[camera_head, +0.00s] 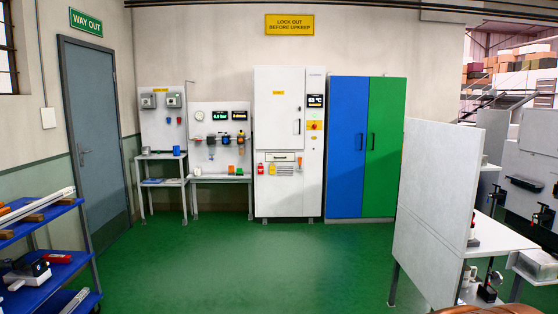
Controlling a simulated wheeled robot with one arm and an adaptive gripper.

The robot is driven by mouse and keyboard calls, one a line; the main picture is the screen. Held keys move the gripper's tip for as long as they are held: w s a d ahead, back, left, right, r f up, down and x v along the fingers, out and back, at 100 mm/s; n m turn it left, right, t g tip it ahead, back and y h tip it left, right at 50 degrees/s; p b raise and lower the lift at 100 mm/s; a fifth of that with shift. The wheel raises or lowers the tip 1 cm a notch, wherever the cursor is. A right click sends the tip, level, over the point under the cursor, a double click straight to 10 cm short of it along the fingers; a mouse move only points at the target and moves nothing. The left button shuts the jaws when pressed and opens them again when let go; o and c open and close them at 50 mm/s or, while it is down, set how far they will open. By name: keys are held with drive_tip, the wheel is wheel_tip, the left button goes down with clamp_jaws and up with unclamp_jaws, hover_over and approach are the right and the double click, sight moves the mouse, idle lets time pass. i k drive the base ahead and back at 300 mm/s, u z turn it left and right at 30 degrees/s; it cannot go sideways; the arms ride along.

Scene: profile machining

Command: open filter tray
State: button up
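A tall white machine cabinet (278,100) stands against the back wall, left of the blue and green lockers. A small slot-like panel with a dark strip (280,157) sits low on its front and may be the filter tray. It looks flush with the cabinet front, but it is too small to be sure. A red item (260,169) and an orange item (300,161) are beside it. My gripper is not in view.
Open green floor (240,262) lies before the cabinet. A blue shelf cart (45,240) stands at left. A white partition (435,200) and bench (490,236) stand at right. Two small workstations (222,179) are left of the cabinet, with blue and green lockers (348,170) to its right.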

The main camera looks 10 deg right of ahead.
sight(270, 156)
drive_tip(key=z, duration=0.05)
drive_tip(key=i, duration=4.5)
drive_tip(key=u, duration=0.25)
drive_tip(key=i, duration=1.75)
drive_tip(key=u, duration=0.15)
drive_tip(key=i, duration=1.65)
drive_tip(key=u, duration=0.1)
